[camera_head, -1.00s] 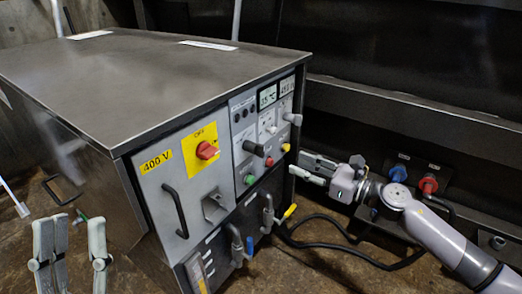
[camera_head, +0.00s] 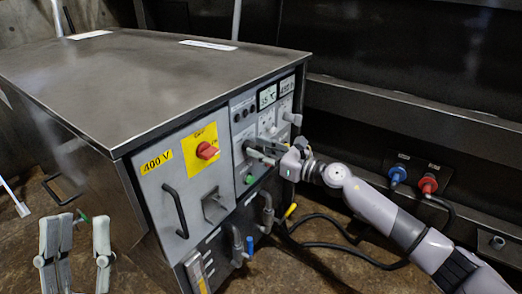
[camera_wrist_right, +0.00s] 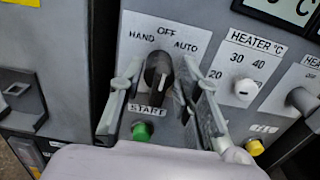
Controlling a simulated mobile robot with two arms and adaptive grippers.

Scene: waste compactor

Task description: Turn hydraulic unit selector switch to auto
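The selector switch (camera_wrist_right: 158,72) is a black knob on a grey panel in the right wrist view, under the labels HAND, OFF and AUTO. Its handle stands roughly upright near OFF; its exact setting is hard to tell. My right gripper (camera_wrist_right: 160,88) is open, with one finger on each side of the knob; gaps show between fingers and knob. In the head view my right gripper (camera_head: 262,152) is at the front panel of the hydraulic unit (camera_head: 160,80) and partly hides the knob. My left gripper (camera_head: 78,238) is open and empty at the lower left.
A green START button (camera_wrist_right: 142,131) sits below the knob. A white heater knob (camera_wrist_right: 246,89) and a yellow button (camera_wrist_right: 254,147) are to its right. A red main switch (camera_head: 207,151) and a black handle (camera_head: 175,210) are on the unit's front. Hoses lie on the floor.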

